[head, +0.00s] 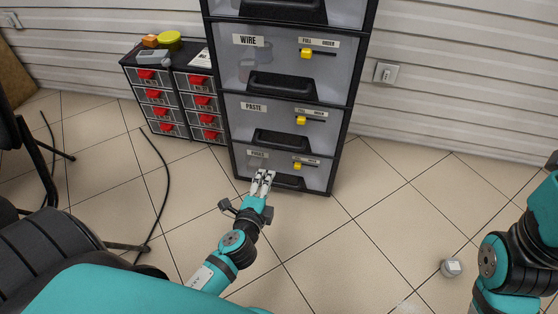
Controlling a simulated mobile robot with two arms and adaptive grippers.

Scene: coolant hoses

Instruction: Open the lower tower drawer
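The drawer tower (340,130) has a black frame and translucent drawers with black handles. Its bottom drawer (318,176) carries a small label and a yellow slider (298,166), and looks closed, level with the frame. My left gripper (264,174) is at the left part of this drawer's black handle (290,182), with its pale fingertips pointing at the drawer front. I cannot tell whether the fingers touch or grip the handle. My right arm shows at the right edge, but its gripper is not in view.
A lower cabinet (178,97) with red-handled drawers stands left of the tower. A black chair and a dark hose (163,185) are at the left. A small grey-white object (452,267) lies on the floor at the right. The floor before the tower's right side is clear.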

